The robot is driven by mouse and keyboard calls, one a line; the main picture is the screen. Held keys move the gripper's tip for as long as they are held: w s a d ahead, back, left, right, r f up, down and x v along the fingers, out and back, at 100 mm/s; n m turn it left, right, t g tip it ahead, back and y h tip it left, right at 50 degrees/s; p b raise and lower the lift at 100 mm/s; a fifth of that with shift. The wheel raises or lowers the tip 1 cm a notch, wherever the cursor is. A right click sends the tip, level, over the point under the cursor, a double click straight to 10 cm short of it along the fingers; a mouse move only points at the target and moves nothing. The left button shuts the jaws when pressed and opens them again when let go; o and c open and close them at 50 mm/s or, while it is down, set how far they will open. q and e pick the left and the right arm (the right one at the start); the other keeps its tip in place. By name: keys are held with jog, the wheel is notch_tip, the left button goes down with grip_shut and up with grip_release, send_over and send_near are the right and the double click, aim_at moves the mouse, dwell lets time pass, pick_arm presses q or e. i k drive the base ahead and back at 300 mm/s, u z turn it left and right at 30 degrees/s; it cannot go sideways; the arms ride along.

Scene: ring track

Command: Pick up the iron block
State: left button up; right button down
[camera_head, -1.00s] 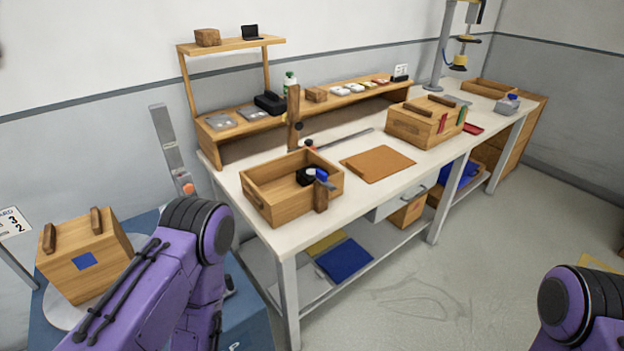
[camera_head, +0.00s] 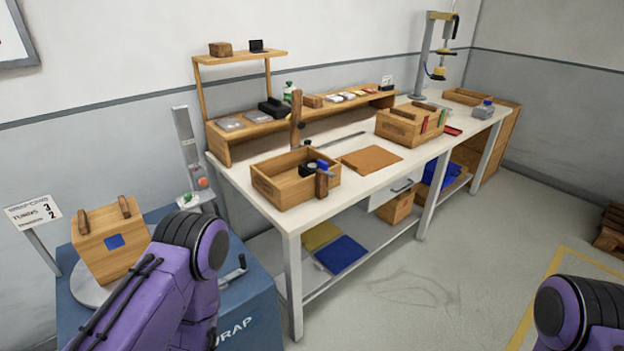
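I cannot single out the iron block for certain. A small grey block-like item with a blue top (camera_head: 484,110) sits near the far right end of the workbench (camera_head: 330,208). Flat grey pieces (camera_head: 229,124) and a black item (camera_head: 273,107) lie on the wooden shelf at the back. A dark item lies in the open wooden box (camera_head: 283,193) at the near end of the bench. My purple arms show at the bottom left and bottom right. Both grippers are outside the picture.
A wooden crate with a blue square (camera_head: 108,241) stands on a turntable (camera_head: 88,288) on the blue machine at left. Floor at right is clear up to a pallet (camera_head: 612,232).

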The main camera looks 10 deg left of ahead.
aim_at(306, 169)
jog(key=z, duration=1.25)
jog(key=i, duration=1.1)
jog(key=u, duration=1.7)
